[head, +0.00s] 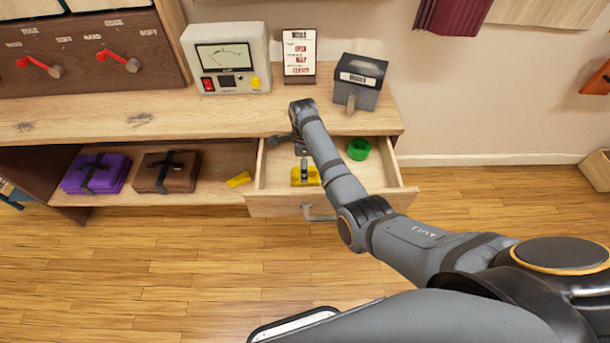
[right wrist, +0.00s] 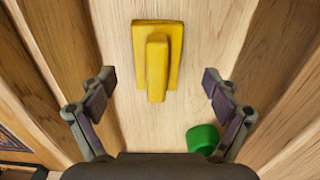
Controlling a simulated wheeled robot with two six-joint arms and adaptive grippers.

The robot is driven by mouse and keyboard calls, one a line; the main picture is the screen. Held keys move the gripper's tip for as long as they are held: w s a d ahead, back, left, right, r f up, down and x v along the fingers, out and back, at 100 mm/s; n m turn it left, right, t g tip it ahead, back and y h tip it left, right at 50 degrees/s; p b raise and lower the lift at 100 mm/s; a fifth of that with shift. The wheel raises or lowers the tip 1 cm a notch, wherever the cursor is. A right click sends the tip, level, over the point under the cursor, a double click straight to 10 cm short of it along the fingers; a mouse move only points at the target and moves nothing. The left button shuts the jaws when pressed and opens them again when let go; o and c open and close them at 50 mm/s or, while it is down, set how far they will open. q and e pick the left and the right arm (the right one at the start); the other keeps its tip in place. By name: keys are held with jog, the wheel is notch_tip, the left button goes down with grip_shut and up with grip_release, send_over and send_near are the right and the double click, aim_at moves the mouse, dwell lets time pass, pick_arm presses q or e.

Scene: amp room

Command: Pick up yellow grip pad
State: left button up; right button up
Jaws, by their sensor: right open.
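The yellow grip pad (head: 304,177) lies on the floor of the open drawer (head: 275,205). In the right wrist view the pad (right wrist: 172,45) is a flat yellow plate with a raised handle, ahead of and between the fingers. My right gripper (right wrist: 158,92) is open and empty, with one finger to each side of the handle's near end and clear of it. In the head view my right arm reaches over the drawer and hides part of its inside. My left gripper is not in view.
A small yellow block (head: 238,180) and purple (head: 97,173) and brown (head: 168,172) bundles sit on the shelf. A meter box (head: 228,58) stands on the bench.

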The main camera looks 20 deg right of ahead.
jog(key=f, duration=0.4)
jog(key=shift+s+d, duration=0.2)
jog(key=c, duration=1.3)
